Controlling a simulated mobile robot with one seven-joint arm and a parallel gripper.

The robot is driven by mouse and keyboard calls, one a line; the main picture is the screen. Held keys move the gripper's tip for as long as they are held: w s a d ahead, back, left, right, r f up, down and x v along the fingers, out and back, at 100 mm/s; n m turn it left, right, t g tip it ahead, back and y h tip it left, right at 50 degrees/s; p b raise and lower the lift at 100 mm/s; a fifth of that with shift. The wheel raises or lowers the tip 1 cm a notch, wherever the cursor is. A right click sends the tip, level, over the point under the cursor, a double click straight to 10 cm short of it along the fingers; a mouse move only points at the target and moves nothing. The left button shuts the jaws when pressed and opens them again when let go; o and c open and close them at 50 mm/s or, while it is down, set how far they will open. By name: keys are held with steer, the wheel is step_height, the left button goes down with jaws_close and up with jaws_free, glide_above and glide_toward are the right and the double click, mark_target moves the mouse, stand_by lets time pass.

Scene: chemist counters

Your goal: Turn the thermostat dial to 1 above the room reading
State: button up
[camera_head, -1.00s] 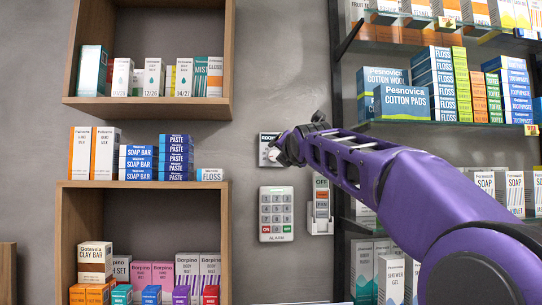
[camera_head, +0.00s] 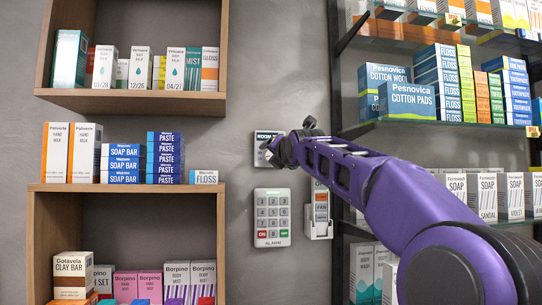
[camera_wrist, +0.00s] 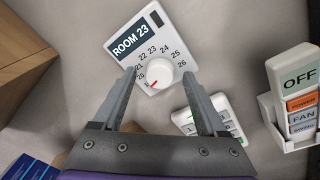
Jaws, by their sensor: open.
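The thermostat (camera_wrist: 137,43) is a white wall plate with a dark display reading ROOM 23. Its round white dial (camera_wrist: 159,73) has printed numbers around it, 20 to 26 legible. The dial's red mark points down-left, near a number below 20 that I cannot read fully. My gripper (camera_wrist: 158,76) is open, its two grey fingers on either side of the dial in the wrist view; I cannot tell whether they touch it. In the head view, the thermostat (camera_head: 262,141) is partly hidden behind my gripper (camera_head: 274,152).
An alarm keypad (camera_head: 272,217) is on the wall just below the thermostat. A remote marked OFF and FAN (camera_head: 320,208) sits in a white holder to its right. Wooden shelves with boxes (camera_head: 130,187) are at left; glass shelves with boxes (camera_head: 435,120) are at right.

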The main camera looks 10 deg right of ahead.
jaws_close()
stand_by(0.4)
steer(key=shift+f+m, duration=0.1)
steer(key=shift+m, duration=0.3)
steer(key=m+h+b, duration=0.1)
steer(key=m, duration=0.9)
steer(key=m+h+b, duration=0.1)
steer(key=m+b, duration=0.1)
steer(key=m, duration=0.8)
steer(key=m+h+b, duration=0.1)
steer(key=m, duration=0.9)
steer(key=shift+a+m+t+b, duration=0.3)
steer(key=shift+m+b, duration=0.05)
steer(key=shift+m, duration=0.05)
